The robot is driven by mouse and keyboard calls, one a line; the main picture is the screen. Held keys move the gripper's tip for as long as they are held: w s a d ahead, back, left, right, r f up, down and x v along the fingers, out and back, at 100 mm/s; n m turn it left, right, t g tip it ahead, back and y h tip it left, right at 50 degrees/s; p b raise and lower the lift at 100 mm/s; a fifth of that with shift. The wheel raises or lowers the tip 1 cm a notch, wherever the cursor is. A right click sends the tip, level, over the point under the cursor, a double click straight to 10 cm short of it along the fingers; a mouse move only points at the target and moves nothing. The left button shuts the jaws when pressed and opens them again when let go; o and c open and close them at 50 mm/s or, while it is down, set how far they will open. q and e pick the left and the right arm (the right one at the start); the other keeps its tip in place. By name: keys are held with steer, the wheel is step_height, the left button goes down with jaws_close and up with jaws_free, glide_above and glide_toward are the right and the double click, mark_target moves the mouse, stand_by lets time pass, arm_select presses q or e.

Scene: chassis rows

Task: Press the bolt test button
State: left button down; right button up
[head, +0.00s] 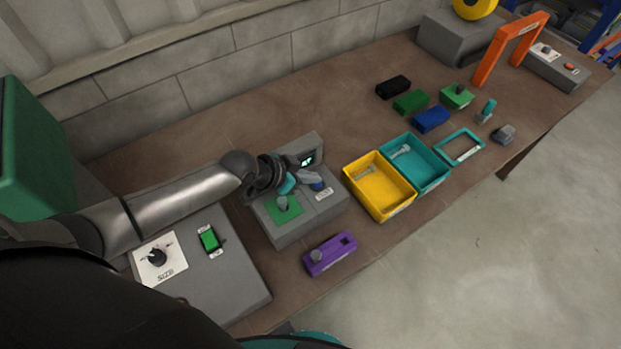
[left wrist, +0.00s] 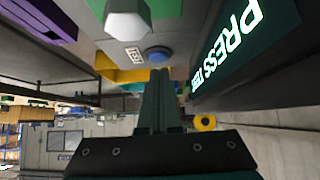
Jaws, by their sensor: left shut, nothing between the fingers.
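The bolt test button is a round blue button (head: 319,187) on the top of a grey tester box (head: 300,226). It also shows in the left wrist view (left wrist: 158,53), beside a small white label. My left gripper (head: 315,181) is shut and empty, its fingertips right at the button and partly covering it in the head view. In the left wrist view the fingertips (left wrist: 158,73) point toward the button; I cannot tell whether they touch it. The tester's screen (left wrist: 230,48) shows part of the words "PRESS TES". My right gripper is not in view.
A grey bolt (head: 283,202) stands on the tester's green pad, left of the button. Yellow (head: 379,211) and teal (head: 443,178) trays lie to the right, a purple block (head: 330,255) in front. A grey station with a dial (head: 157,256) is at left.

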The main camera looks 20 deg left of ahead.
arm_select(q)
steer(key=shift+f, duration=0.5)
steer(key=shift+f, duration=0.1)
